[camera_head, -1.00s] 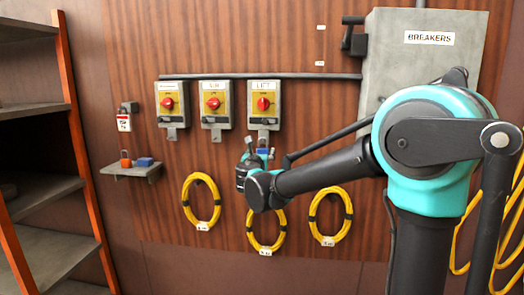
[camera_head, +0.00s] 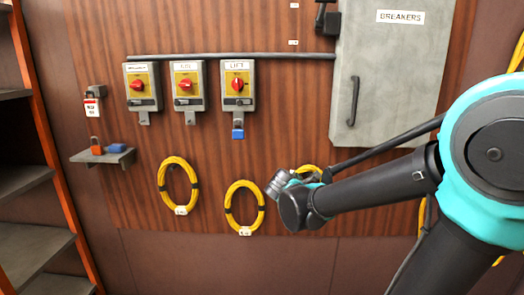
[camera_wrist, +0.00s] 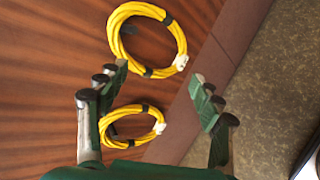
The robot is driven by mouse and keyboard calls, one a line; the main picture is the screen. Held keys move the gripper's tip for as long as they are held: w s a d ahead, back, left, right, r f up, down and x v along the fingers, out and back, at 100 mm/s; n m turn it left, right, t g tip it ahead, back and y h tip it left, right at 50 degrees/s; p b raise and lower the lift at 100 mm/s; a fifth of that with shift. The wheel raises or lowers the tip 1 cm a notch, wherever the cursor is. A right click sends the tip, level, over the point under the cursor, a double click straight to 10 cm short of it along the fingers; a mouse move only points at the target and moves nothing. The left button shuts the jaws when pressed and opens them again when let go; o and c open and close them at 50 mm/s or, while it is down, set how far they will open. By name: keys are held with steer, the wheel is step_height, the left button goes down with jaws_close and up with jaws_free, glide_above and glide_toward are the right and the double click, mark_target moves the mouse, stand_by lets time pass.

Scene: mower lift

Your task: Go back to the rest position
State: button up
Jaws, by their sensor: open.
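My gripper (camera_head: 278,184) is at the end of my extended arm, below and right of the switch boxes, in front of the wall. In the wrist view my gripper (camera_wrist: 160,76) is open, with nothing between its fingers. A blue padlock (camera_head: 238,133) hangs under the LIFT switch box (camera_head: 238,88), apart from my gripper. The red knob on that box stands about upright.
Yellow cable coils (camera_head: 243,208) hang on the wooden wall; one is partly behind my arm. A small wall shelf (camera_head: 112,158) holds a red padlock (camera_head: 97,146) and a blue one (camera_head: 116,148). The breaker cabinet (camera_head: 388,65) is above my arm; shelving (camera_head: 32,235) stands left.

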steer(key=s+d+f+m+g+y, duration=0.2)
steer(key=s+d+f+m+g, duration=0.4)
steer(key=s+f+m, duration=0.55)
steer(key=s+f+m+y, duration=0.2)
steer(key=s+f+m, duration=0.4)
steer(key=s, duration=0.4)
steer(key=shift+a+m+g+y, duration=0.3)
steer(key=shift+m+y, duration=0.1)
steer(key=shift+m, duration=0.25)
steer(key=shift+d, duration=0.1)
